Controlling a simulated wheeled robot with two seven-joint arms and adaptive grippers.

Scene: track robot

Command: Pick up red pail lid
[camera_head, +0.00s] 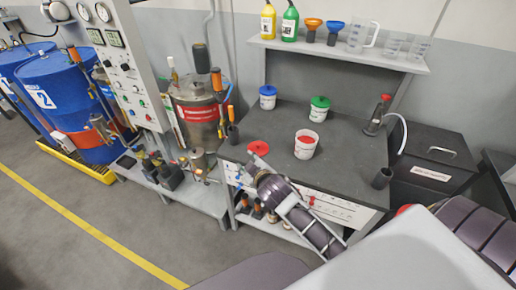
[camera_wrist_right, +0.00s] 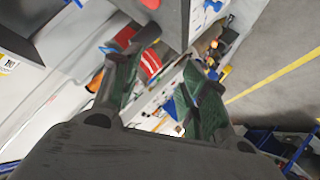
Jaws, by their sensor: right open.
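The red pail lid (camera_head: 258,147) lies flat on the dark worktop (camera_head: 338,172), near its front left edge. A white pail (camera_head: 305,144) with red at its open top stands to the right of the lid. My right gripper (camera_head: 250,164) is just in front of the lid, close to the worktop's front edge. Contact with the lid cannot be told. In the right wrist view the fingers of my right gripper (camera_wrist_right: 162,68) are apart with nothing clearly held. Red patches show beyond them, but I cannot tell whether one is the lid. My left gripper is not in view.
A blue-lidded pail (camera_head: 267,98) and a green-lidded pail (camera_head: 319,109) stand farther back. A dark cup (camera_head: 382,178) stands at the front right. A metal tank (camera_head: 197,110) is left of the worktop. A shelf (camera_head: 340,55) with bottles, funnels and jugs is above.

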